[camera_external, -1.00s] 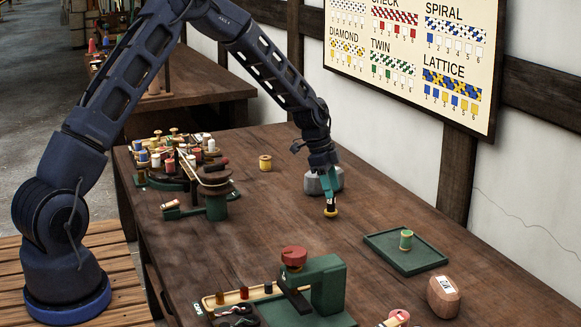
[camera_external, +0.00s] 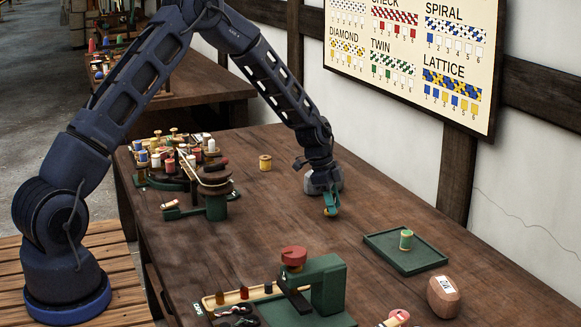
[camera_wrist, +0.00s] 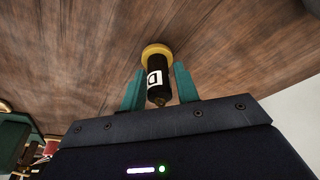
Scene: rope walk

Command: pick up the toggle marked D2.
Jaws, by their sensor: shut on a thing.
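A dark toggle (camera_wrist: 157,82) with a yellow flanged end and a white label stands out in the wrist view. A letter D is readable on the label; the rest of the mark is turned away. My gripper (camera_wrist: 158,85) has its teal fingers closed on either side of the toggle's body, with the yellow end beyond the fingertips. In the external view my gripper (camera_external: 330,200) is low over the right-hand part of the table, and a bit of yellow (camera_external: 327,211) shows at its tips. I cannot tell whether the toggle touches the table.
A green stand (camera_external: 328,283) and a brown labelled block (camera_external: 444,297) are nearer the front. Loaded spool racks (camera_external: 180,155) stand left.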

